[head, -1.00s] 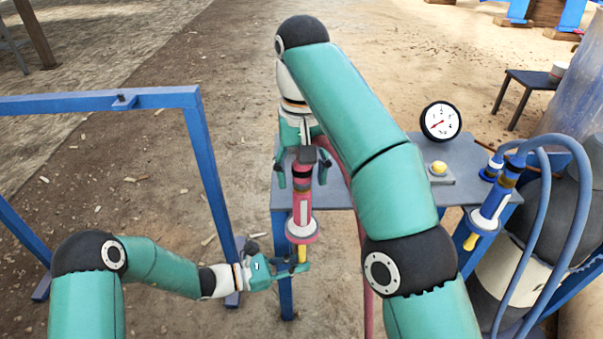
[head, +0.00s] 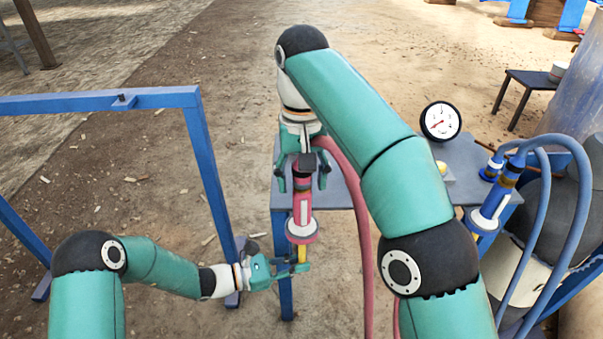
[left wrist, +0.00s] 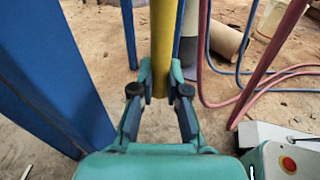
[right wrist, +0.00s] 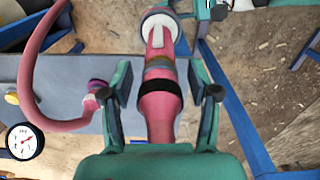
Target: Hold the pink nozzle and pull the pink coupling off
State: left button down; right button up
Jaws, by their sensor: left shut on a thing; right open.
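The pink nozzle (head: 301,213) hangs upright, with a white-and-pink flange low down and a yellow tip (left wrist: 163,50) below. My left gripper (head: 298,270) is shut on that yellow tip. The pink coupling (right wrist: 158,108), with a black band, is at the nozzle's upper end and appears joined to it. My right gripper (right wrist: 160,92) is open, one finger on each side of the coupling. Gaps show between both fingers and the coupling in the right wrist view. My right wrist hides the coupling's top end.
The pink hose (head: 347,190) loops down to the right. A grey table (head: 450,160) behind bears a gauge (head: 440,121). A blue nozzle (head: 489,207) with blue hoses stands at its right. A blue frame (head: 202,155) stands left. Open ground lies between the frame and table.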

dwell(0.4)
grip_shut()
jog(key=shift+o, duration=2.2)
grip_release()
jog(key=shift+r, duration=0.1)
